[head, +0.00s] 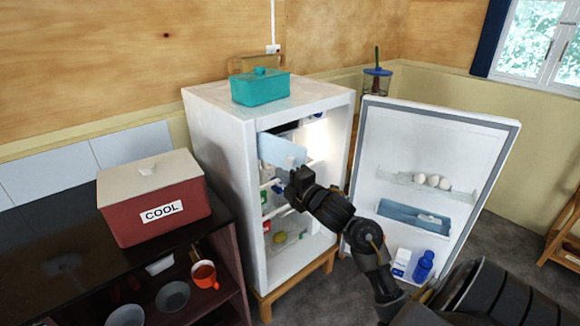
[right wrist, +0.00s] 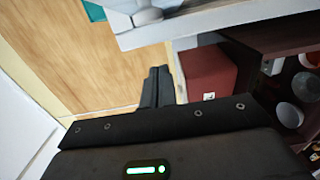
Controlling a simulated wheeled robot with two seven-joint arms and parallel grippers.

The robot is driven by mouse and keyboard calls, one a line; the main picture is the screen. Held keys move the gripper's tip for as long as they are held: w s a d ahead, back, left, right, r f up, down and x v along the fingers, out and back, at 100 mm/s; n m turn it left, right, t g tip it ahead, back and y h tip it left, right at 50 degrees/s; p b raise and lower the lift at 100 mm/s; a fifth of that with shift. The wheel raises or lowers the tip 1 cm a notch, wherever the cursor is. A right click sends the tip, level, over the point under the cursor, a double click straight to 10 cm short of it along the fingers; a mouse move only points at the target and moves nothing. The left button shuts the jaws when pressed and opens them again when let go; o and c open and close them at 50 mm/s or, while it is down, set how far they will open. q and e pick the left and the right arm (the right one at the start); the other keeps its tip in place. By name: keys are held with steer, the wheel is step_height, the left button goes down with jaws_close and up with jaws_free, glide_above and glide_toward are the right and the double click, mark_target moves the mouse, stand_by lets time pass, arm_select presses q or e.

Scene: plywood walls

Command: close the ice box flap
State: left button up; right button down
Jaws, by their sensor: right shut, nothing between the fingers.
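The ice box flap (head: 282,151) is a pale blue panel near the top inside the open white fridge (head: 222,150). It hangs tilted, with a dark gap above it, so it stands at least partly open. My right gripper (head: 294,180) is at the fridge opening, just below the flap's lower right part. Whether it touches the flap I cannot tell. In the right wrist view its dark fingers (right wrist: 155,86) are together with nothing between them. My left gripper is in neither view.
The fridge door (head: 432,150) stands wide open to the right, with eggs (head: 432,181) and bottles on its shelves. A teal box (head: 261,87) sits on the fridge. A red cool box (head: 155,200) stands on the dark cabinet at left. Food lies on the shelves below the flap.

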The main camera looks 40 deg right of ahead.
arm_select(q)
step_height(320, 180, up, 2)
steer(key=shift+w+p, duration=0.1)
steer(key=shift+p, duration=0.75)
arm_select(e)
steer(key=d, duration=0.2)
steer(key=w+d, duration=0.1)
steer(key=d, duration=0.1)
steer(key=shift+w, duration=0.2)
steer(key=shift+a, duration=0.2)
